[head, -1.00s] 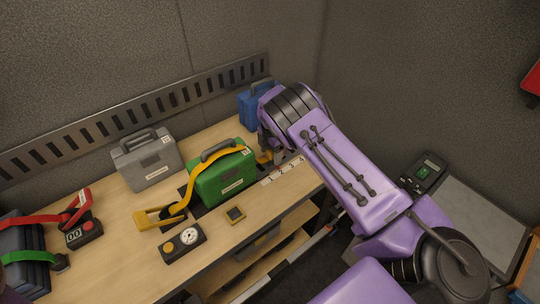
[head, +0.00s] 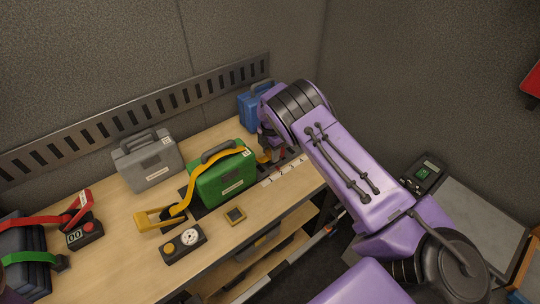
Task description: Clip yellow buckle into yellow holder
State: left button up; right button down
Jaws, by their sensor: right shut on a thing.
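A yellow strap (head: 208,163) runs over the green case (head: 224,182). At its left end is a yellow frame-shaped piece (head: 153,219) on the table, left of the case; I cannot tell whether this is the holder. Another yellow piece (head: 264,157), which looks like the buckle, shows at the right side of the case. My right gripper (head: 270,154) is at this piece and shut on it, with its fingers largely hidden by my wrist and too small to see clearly. My left gripper is not in view.
A grey case (head: 147,161) and a blue case (head: 251,112) stand along the slotted back rail (head: 130,116). A red strap (head: 40,220) is at the left. The front right tabletop is mostly clear.

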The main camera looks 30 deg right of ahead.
jog(key=shift+r+p, duration=1.75)
jog(key=shift+r, duration=0.9)
